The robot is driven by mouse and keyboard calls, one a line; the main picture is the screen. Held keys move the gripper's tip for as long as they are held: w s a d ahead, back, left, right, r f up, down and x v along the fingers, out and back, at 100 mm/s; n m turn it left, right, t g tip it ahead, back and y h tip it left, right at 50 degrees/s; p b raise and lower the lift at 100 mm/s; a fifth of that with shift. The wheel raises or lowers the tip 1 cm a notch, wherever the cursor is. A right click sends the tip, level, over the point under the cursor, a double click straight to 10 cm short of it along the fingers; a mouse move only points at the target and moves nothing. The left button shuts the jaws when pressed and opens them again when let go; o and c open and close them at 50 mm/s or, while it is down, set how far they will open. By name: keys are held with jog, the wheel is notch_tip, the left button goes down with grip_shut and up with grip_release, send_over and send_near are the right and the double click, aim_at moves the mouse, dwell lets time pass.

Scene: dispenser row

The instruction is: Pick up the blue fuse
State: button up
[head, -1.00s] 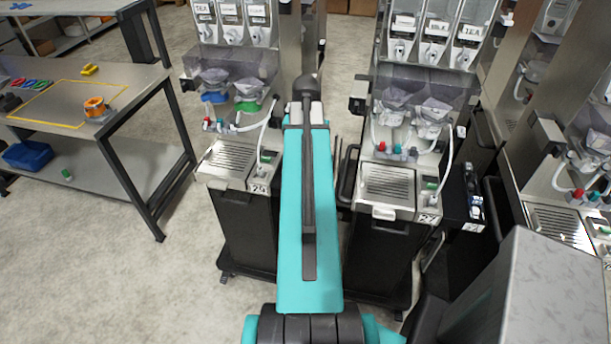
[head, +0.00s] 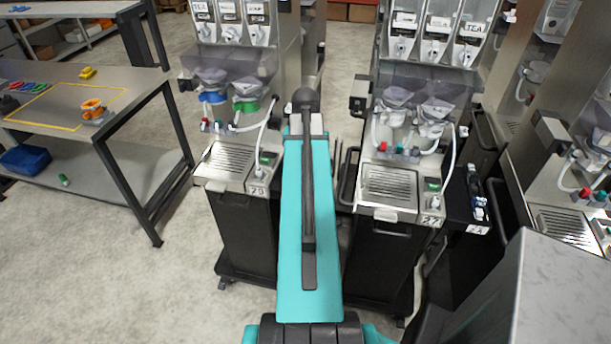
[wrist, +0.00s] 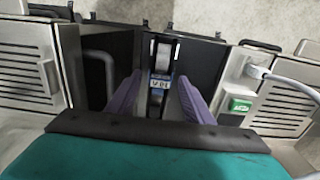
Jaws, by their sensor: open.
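My gripper (wrist: 160,88) shows in the wrist view as two purple fingers, spread apart with a gap between them. I cannot make out a blue fuse for certain; the blue there may belong to the label. In the head view my teal arm hides the gripper and the space between the two middle dispensers. A similar narrow black holder with small blue parts (head: 474,194) is at the right of dispenser 27.
Dispenser 29 (head: 236,165) stands left of my arm and dispenser 27 (head: 391,183) right of it, close on both sides. A green switch (wrist: 240,104) is right of the fingers. A workbench (head: 135,80) with an orange item (head: 93,112) is at left. Floor is clear at lower left.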

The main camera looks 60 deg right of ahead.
grip_shut()
jog(key=shift+r, duration=0.15)
notch_tip(320, 180, up, 10)
jog(key=p, duration=0.7)
dwell(0.4)
jog(key=shift+r, duration=0.95)
dwell(2.0)
jog(key=shift+r, duration=1.4)
